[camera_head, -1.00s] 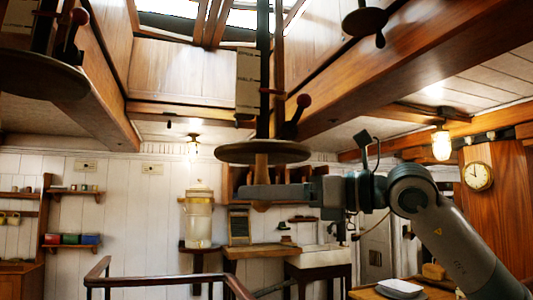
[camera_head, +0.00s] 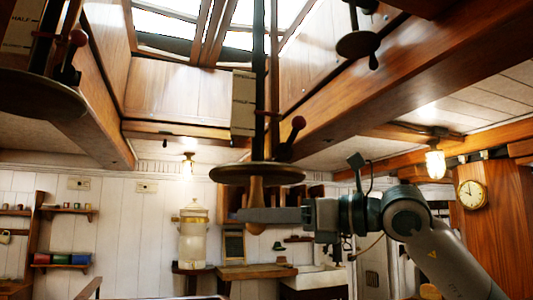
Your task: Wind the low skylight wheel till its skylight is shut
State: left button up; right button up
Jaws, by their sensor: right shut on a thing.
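The low skylight wheel (camera_head: 230,175) is a dark, flat disc seen nearly edge-on, hanging at mid-picture on a dark upright shaft (camera_head: 259,60). A wooden handle (camera_head: 257,192) points down from its underside. My right gripper (camera_head: 252,215) reaches in from the right and is shut on this handle, just below the disc. A pale marked board (camera_head: 243,103) stands beside the shaft; its small lettering is hard to read. The skylight (camera_head: 175,20) shows above as bright panes between wooden bars; I cannot tell how far it is open. My left gripper is out of view.
Another wheel (camera_head: 40,92) with its own marked board hangs at the left, and a smaller one (camera_head: 359,44) at upper right. A heavy beam (camera_head: 400,75) crosses the upper right.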

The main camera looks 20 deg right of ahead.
jog(key=shift+w+a, duration=0.25)
jog(key=shift+a, duration=0.2)
jog(key=x, duration=0.5)
jog(key=shift+w, duration=0.15)
jog(key=w, duration=0.2)
jog(key=w+a+p, duration=0.1)
jog(key=w, duration=0.2)
jog(key=shift+a+r+p, duration=0.1)
jog(key=shift+p, duration=0.2)
jog(key=shift+w, duration=0.15)
